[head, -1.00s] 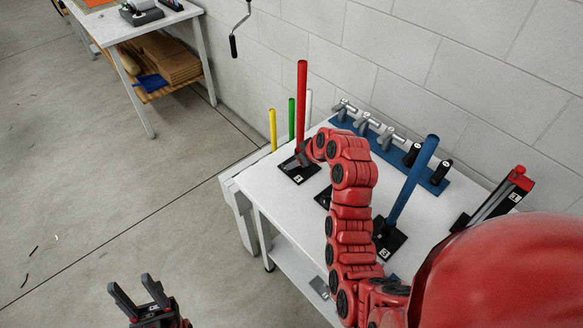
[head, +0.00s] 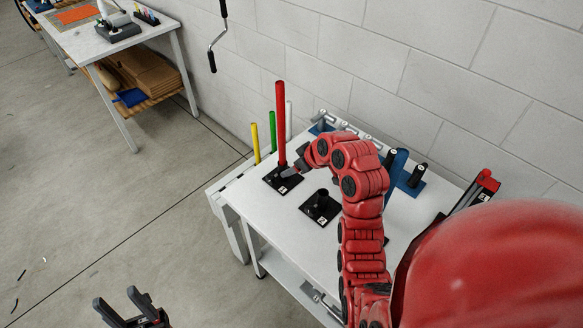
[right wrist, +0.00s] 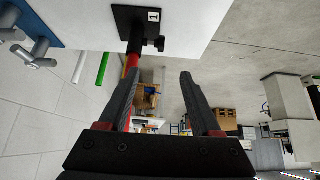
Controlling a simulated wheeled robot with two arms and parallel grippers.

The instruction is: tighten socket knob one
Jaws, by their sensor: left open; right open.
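The red pole (head: 281,125) stands upright in the black socket with the plate marked 1 (head: 283,181) on the white table. In the right wrist view, the picture is inverted: the plate (right wrist: 145,18) is at the top, with a small dark knob (right wrist: 155,44) beside the socket stem. The red pole (right wrist: 132,62) shows partly behind one finger. My right gripper (right wrist: 160,78) is open, its fingertips just short of the knob. In the head view it (head: 292,171) is right of the pole's base. My left gripper (head: 121,300) is open and empty over the floor.
An empty black socket (head: 320,207) stands right of socket one. Yellow (head: 255,143) and green (head: 272,131) poles stand at the table's far left end. A block wall runs behind the table.

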